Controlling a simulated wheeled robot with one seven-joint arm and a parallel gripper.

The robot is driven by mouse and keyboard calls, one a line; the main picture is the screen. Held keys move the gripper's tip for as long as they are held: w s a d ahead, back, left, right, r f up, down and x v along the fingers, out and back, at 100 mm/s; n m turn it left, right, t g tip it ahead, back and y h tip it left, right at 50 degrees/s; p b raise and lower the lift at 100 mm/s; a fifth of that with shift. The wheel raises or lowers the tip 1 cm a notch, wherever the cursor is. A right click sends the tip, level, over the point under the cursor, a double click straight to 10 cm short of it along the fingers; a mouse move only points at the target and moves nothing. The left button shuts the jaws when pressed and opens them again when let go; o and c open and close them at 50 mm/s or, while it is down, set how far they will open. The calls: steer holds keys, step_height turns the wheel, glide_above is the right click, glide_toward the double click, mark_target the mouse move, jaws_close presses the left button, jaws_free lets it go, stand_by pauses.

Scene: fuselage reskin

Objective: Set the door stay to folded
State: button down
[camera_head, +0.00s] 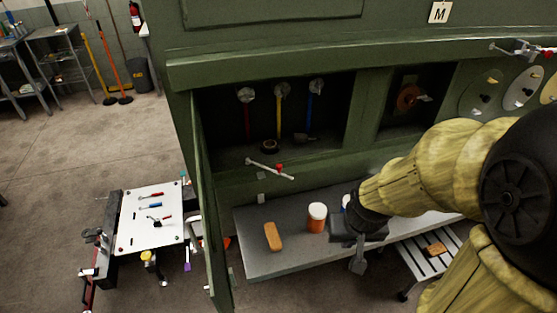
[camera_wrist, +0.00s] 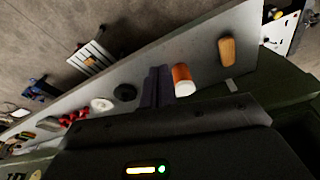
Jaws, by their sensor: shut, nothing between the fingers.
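A pale bar with a red knob (camera_head: 270,169), which looks like the door stay, sits at the lower edge of the open compartment in the head view. It slants down to the right, and its far ends do not clearly join the door. The green door (camera_head: 208,215) stands open at the left of the compartment. My gripper (camera_head: 357,266) is lower right of the bar, over the front of the grey shelf, apart from the bar. Its fingers (camera_wrist: 157,86) are together and empty in the wrist view. The bar is not visible in the wrist view.
The grey shelf (camera_head: 262,258) carries an orange-brown block (camera_head: 272,237) and an orange jar with a white lid (camera_head: 317,218). The wrist view also shows a white ring (camera_wrist: 102,104) and red dumbbell-like things (camera_wrist: 74,115). A white tool board (camera_head: 150,230) stands left of the door.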

stand_by(0.3)
steer(key=w+a+r+t, duration=0.1)
steer(key=w+a+r, duration=1)
steer(key=a+r, duration=0.2)
steer(key=a, duration=0.2)
steer(key=shift+w+a+r+m+t, duration=0.2)
steer(key=shift+a+m+t, duration=0.1)
steer(key=shift+a, duration=0.05)
steer(key=w+f+p, duration=0.5)
steer(key=w+f, duration=0.2)
steer(key=f, duration=0.2)
steer(key=shift+w+d+f, duration=0.15)
steer(key=shift+w+f, duration=0.05)
steer(key=shift+f, duration=0.1)
